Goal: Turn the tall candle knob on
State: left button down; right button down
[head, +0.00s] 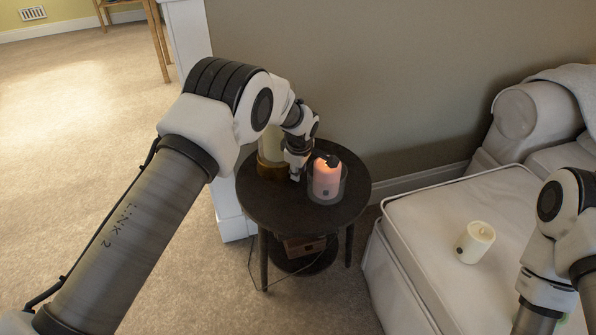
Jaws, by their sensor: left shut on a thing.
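The tall candle (270,143) is cream, in an amber holder on the far left of a small round dark table (262,208). My left gripper (296,174) is at its right side, low by the holder. It is shut on a small part there, apparently the tall candle knob. The knob and the fingertips' contact are hidden by the gripper. A pink candle (327,182) in a clear glass, with a small dark square on its front, glows just right of the gripper. My right gripper is out of view below the picture; only its arm shows at the right.
The table has a lower shelf holding a brown box (304,246). A wall stands close behind; carpet is open at the left.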

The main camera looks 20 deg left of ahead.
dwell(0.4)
pick_arm(q)
jog(key=c, duration=1.2)
grip_release()
jog(key=v, duration=1.2)
jog(key=shift+w, duration=0.1)
